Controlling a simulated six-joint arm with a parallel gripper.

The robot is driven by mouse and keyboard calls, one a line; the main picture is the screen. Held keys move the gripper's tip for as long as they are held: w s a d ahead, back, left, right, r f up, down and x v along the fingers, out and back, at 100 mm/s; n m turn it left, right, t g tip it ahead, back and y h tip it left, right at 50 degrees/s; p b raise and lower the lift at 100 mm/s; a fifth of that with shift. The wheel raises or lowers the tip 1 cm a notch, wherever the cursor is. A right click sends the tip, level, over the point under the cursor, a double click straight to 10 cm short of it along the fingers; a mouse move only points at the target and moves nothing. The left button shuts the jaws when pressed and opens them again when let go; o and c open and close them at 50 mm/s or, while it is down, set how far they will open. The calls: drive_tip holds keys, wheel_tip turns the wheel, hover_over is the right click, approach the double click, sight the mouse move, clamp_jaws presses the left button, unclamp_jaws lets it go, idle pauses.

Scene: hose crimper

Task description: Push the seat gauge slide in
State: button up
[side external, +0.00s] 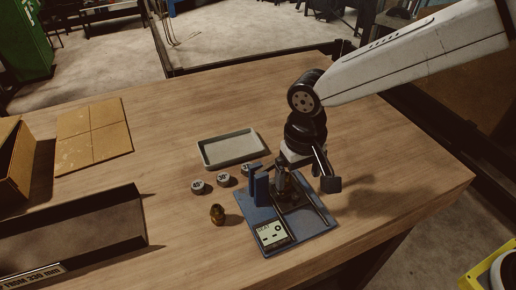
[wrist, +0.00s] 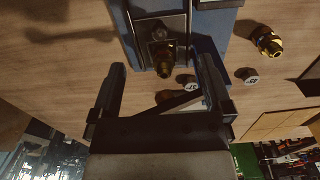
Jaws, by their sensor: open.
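The blue fixture (side external: 300,238) sits near the front of the wooden table, with an upright blue bracket (side external: 261,186) and a pale display panel (side external: 272,234) at its front-left corner. Dark metal parts lie across its middle and right. I cannot tell for sure which part is the seat gauge slide. In the wrist view a dark block (wrist: 160,30) on the fixture carries a brass-coloured fitting (wrist: 165,66). My gripper (wrist: 163,75) is open, its fingers apart on either side of this fitting with nothing gripped. In the side view my gripper (side external: 306,176) is over the fixture's back part and partly hides it.
A loose brass fitting (side external: 217,214) stands left of the fixture. Several round marked discs, one here (side external: 198,187), lie behind it. A grey tray (side external: 232,149) is farther back. A dark trough (side external: 75,235) and cardboard (side external: 93,134) are at left. The table's right side is clear.

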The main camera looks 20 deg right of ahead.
drive_tip(key=shift+r, duration=1.25)
